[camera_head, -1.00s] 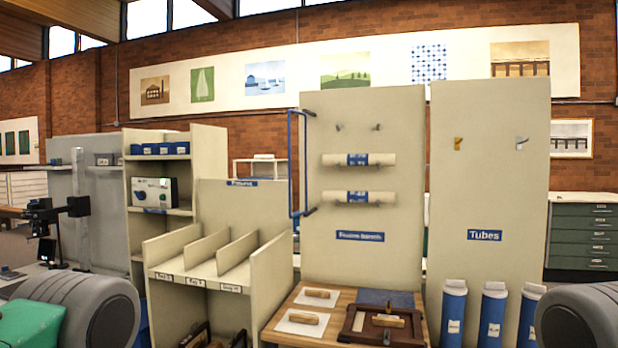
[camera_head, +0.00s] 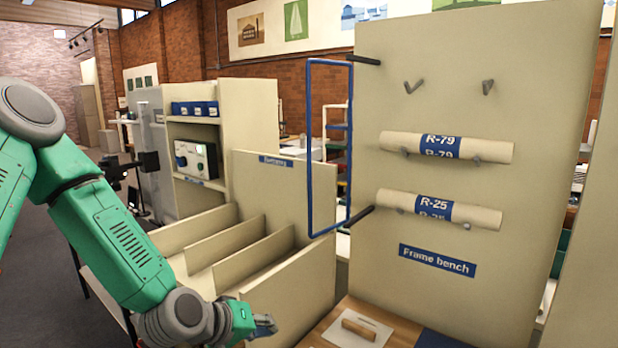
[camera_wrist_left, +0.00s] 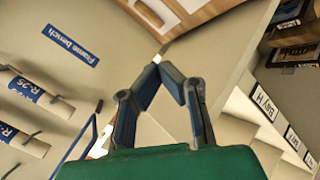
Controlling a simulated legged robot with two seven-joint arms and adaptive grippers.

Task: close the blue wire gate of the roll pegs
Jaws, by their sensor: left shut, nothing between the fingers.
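The blue wire gate (camera_head: 310,150) is a tall rectangular frame at the left edge of the peg panel (camera_head: 450,60). It hangs on two dark posts and is swung out to the left, clear of the rolls. Roll R-79 (camera_head: 490,151) and roll R-25 (camera_head: 480,216) lie on their pegs. My left gripper (camera_head: 268,325) is low in front of the sorting bins, below the gate and apart from it. In the left wrist view its fingers (camera_wrist_left: 160,68) meet at the tips with nothing between them, and part of the gate (camera_wrist_left: 78,145) shows at lower left. My right gripper is not seen.
Open bins (camera_head: 240,245) with upright dividers stand left of the panel. A wooden bench with a block on a white sheet (camera_head: 350,332) is below it. A shelf (camera_head: 232,100) with blue boxes and a device stands behind. Two upper pegs (camera_head: 488,87) are empty.

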